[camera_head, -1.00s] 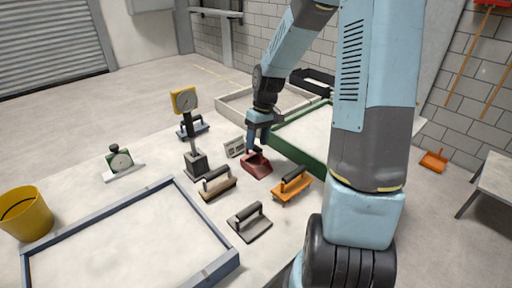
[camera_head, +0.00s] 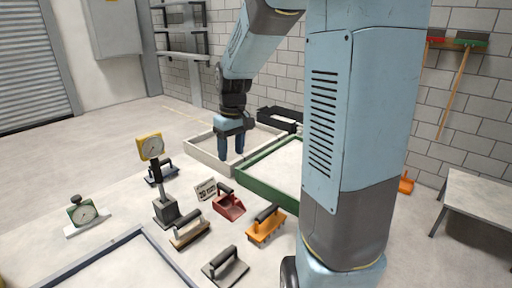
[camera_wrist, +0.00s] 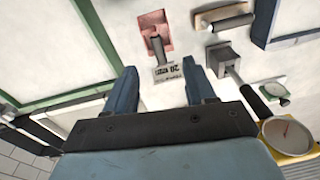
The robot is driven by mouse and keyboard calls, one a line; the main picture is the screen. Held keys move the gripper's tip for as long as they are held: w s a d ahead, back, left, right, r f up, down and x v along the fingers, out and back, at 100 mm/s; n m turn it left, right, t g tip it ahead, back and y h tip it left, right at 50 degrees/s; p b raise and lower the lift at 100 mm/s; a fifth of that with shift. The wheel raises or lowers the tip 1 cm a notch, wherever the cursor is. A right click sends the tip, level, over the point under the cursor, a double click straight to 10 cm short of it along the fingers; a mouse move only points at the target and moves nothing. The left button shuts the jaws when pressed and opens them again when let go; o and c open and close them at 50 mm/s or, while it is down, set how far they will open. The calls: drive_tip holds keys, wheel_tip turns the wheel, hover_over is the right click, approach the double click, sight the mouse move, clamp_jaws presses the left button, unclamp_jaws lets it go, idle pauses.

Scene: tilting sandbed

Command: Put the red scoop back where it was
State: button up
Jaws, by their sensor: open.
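My gripper (camera_head: 231,154) is open and empty, raised behind the scoop near the corner where the white and green frames meet. Nothing is between the fingers.
A wooden float (camera_head: 189,233), an orange tool (camera_head: 266,226) and a grey float (camera_head: 225,267) lie close by. A yellow dial gauge on a post (camera_head: 151,148) stands left. The green-framed bed (camera_head: 262,155) and white-framed tray (camera_head: 205,155) lie behind.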

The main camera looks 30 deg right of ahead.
drive_tip(key=s+r+m+t, duration=0.1)
drive_tip(key=s+r, duration=0.4)
drive_tip(key=s, duration=0.5)
drive_tip(key=s+r+m+t, duration=0.2)
drive_tip(key=s+r+t, duration=0.2)
drive_tip(key=s, duration=0.5)
drive_tip(key=shift+s+a+r+m+h, duration=0.3)
drive_tip(key=shift+s+a+r, duration=0.15)
drive_tip(key=shift+r, duration=0.4)
drive_tip(key=shift+d, duration=0.1)
